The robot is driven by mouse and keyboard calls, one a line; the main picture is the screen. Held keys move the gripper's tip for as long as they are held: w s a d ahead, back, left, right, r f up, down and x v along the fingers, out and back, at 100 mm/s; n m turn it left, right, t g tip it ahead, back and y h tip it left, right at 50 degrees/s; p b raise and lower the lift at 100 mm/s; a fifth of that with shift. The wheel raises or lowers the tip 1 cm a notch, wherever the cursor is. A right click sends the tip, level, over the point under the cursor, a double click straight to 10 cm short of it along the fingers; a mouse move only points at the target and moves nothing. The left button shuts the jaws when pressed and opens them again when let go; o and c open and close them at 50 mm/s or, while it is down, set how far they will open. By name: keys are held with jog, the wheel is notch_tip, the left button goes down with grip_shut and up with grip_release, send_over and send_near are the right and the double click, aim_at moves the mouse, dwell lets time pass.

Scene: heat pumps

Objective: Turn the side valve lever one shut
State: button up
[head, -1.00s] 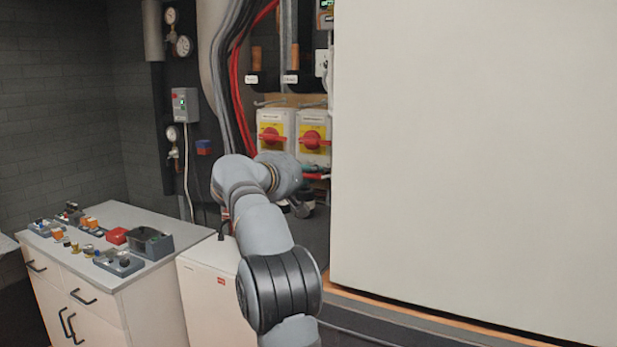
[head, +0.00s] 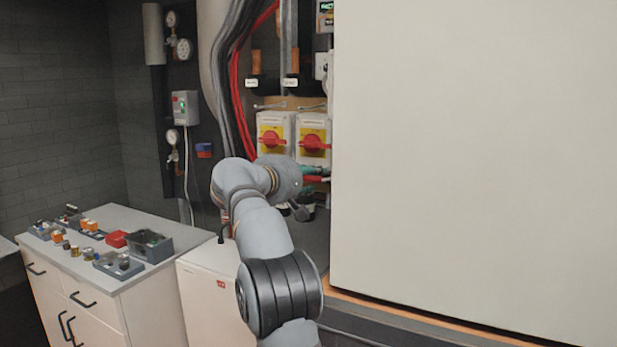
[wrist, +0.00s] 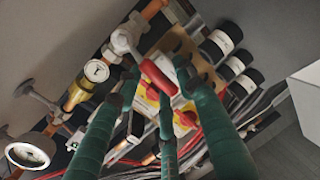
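In the wrist view, a red valve lever (wrist: 158,78) lies just beyond the fingertips, joined to a pale grey valve body (wrist: 124,40) on a copper pipe. My gripper (wrist: 160,88) has green fingers spread apart, with the lever's red handle between their tips. I cannot tell whether any finger touches it. In the head view, my gripper (head: 313,171) shows only as a bit of green beyond my arm, beside the white panel's edge. Most of the gripper and the valve are hidden there.
Two red-and-yellow rotary switches (head: 271,139) (head: 313,142) sit above my gripper. A large pale panel (head: 470,150) fills the right side. A cabinet (head: 128,290) with small parts on top stands at left. A round gauge (wrist: 97,70) is left of my fingers in the wrist view.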

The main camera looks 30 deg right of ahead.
jog(key=v, duration=1.2)
jog(key=shift+d, duration=0.1)
jog(key=shift+c, duration=0.9)
jog(key=c, duration=0.3)
jog(key=s+a+b, duration=0.1)
jog(key=s+a, duration=0.4)
jog(key=a, duration=0.1)
jog(key=s+a+b, duration=0.1)
jog(key=s+a, duration=0.4)
jog(key=s, duration=0.1)
jog(key=shift+a, duration=0.4)
